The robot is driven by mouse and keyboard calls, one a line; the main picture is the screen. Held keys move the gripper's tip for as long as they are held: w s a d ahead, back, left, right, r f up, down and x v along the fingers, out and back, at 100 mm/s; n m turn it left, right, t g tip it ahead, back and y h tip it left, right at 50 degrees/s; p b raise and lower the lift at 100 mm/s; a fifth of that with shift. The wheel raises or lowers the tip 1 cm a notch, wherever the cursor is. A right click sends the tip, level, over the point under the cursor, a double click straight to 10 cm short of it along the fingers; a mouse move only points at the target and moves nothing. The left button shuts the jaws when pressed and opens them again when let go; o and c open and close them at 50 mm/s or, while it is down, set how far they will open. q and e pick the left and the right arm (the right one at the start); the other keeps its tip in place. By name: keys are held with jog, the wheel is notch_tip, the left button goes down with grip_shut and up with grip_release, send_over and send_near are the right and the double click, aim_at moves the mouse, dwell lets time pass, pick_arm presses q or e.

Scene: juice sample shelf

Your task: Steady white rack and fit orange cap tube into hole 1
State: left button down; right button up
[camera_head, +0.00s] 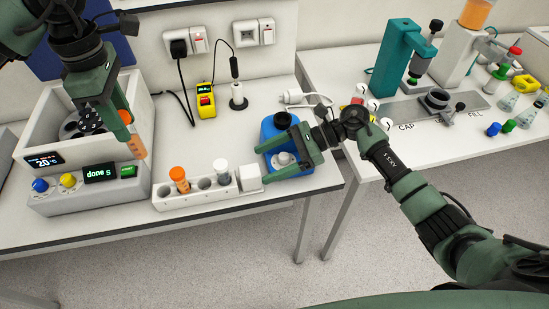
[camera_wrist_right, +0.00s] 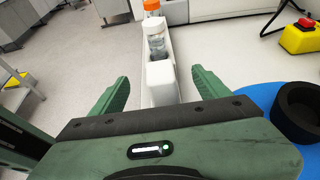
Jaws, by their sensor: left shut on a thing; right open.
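My left gripper (camera_head: 126,132) is shut on an orange cap tube (camera_head: 137,148), which hangs tilted in front of the white bath box, left of and above the rack. The white rack (camera_head: 205,203) lies near the table's front edge. My right gripper (camera_head: 262,166) is open at the rack's right end. In the right wrist view the rack's white end block (camera_wrist_right: 163,86) lies between the open fingers (camera_wrist_right: 158,82), with gaps on both sides.
A white box (camera_head: 33,125) with a display stands at left, behind a grey console (camera_head: 100,193) with knobs. A blue container (camera_head: 282,128) is beside my right gripper. A yellow device (camera_head: 206,101) stands behind the rack. A second table (camera_head: 470,140) at right holds a capping station.

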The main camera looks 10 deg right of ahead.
aim_at(232, 178)
jog(key=x, duration=1)
jog(key=shift+a+f, duration=0.15)
jog(key=shift+a, duration=0.2)
grip_shut()
pick_arm(q)
notch_tip(232, 178, down, 14)
jog(key=shift+r, duration=0.2)
